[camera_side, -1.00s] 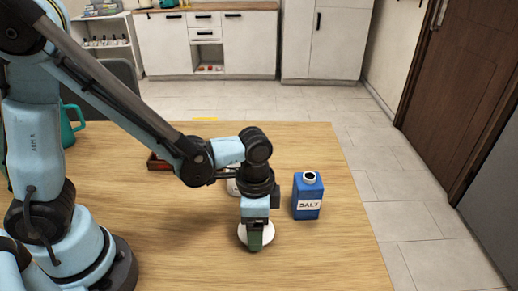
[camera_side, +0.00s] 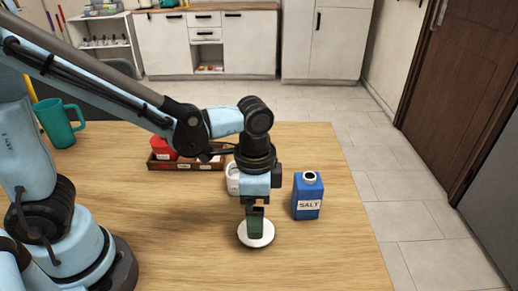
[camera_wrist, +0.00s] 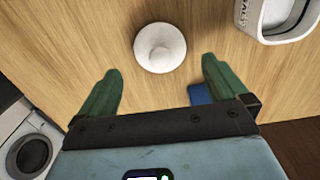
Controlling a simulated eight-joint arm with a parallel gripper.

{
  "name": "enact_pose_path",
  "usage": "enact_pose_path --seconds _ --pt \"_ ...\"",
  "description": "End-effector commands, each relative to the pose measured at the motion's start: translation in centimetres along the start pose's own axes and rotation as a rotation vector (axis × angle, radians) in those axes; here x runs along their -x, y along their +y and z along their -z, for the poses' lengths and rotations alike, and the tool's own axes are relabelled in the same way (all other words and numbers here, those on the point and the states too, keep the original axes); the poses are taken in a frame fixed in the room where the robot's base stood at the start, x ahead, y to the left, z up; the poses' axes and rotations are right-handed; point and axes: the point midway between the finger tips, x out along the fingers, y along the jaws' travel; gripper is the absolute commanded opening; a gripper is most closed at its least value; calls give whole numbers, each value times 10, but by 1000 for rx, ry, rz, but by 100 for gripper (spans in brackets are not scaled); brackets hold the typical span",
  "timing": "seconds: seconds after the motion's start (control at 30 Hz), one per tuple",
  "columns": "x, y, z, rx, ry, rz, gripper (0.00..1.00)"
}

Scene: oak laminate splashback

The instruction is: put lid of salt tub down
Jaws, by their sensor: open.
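The white round lid (camera_side: 257,241) lies flat on the wooden table in the side view. In the wrist view the lid (camera_wrist: 160,47) shows its round knob on top. My gripper (camera_side: 255,236) is above the lid, pointing down. In the wrist view my gripper (camera_wrist: 161,66) has its green fingers wide apart, with nothing between them and the lid beyond their tips. A white open tub (camera_side: 233,180) stands behind my gripper, partly hidden by it. In the wrist view the tub (camera_wrist: 277,32) is cut off at the upper right, with partly readable lettering.
A wooden tray (camera_side: 187,168) holding a red container (camera_side: 160,148) is behind. A teal mug (camera_side: 60,126) stands at the back left. The table front is clear.

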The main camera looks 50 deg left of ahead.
Motion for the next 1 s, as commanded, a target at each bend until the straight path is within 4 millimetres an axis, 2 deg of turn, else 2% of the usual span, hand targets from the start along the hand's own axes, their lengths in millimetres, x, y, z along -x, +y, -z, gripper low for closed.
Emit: enact_pose_path --seconds 0.3,0.5,0.67,0.77,1.0 --pt "45 0 0 0 0 0 100" --pt "62 0 0 0 0 0 100" --pt "68 -3 -4 25 16 7 100" --pt "71 -14 -14 103 71 29 100" --pt "76 -52 -55 440 321 134 100"
